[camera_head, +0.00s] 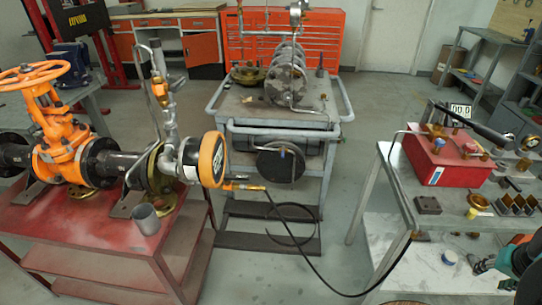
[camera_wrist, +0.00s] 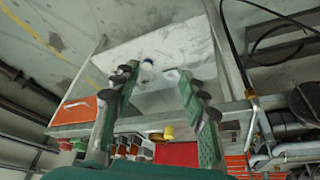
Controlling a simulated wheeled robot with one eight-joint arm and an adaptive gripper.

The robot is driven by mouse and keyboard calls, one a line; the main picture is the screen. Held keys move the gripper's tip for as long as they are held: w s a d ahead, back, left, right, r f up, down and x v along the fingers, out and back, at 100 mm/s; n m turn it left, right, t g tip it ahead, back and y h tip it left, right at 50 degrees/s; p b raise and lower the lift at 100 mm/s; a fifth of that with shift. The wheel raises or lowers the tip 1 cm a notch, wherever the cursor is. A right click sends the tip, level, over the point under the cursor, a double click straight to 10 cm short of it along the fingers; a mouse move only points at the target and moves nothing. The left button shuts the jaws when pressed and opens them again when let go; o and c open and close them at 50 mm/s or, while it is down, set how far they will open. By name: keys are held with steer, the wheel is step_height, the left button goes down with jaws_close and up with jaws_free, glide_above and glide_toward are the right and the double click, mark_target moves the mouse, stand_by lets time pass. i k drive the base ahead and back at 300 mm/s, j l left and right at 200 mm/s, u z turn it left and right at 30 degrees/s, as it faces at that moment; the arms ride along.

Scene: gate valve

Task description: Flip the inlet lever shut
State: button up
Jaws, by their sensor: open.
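An orange gate valve (camera_head: 62,145) with an orange handwheel (camera_head: 35,75) sits in a dark flanged pipe on the red bench at left. Beside it a thin vertical pipe assembly (camera_head: 168,110) carries a small orange part (camera_head: 160,88); I cannot tell whether this is the inlet lever. The inlet lever's position is unclear. My gripper (camera_head: 484,272) is at the lower right, far from the valve. In the wrist view my gripper (camera_wrist: 155,72) is open and empty.
A grey bench (camera_head: 400,175) at right holds a red pump box (camera_head: 445,158) with a long black handle and small parts. A black hose (camera_head: 312,262) runs from it to the fitting. A grey cart (camera_head: 280,120) stands in the middle. Floor shows between cart and benches.

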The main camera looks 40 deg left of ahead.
mark_target(227, 177)
steer(key=u, duration=2.15)
steer(key=i+l+z, duration=0.3)
steer(key=i, duration=0.3)
steer(key=l, duration=0.1)
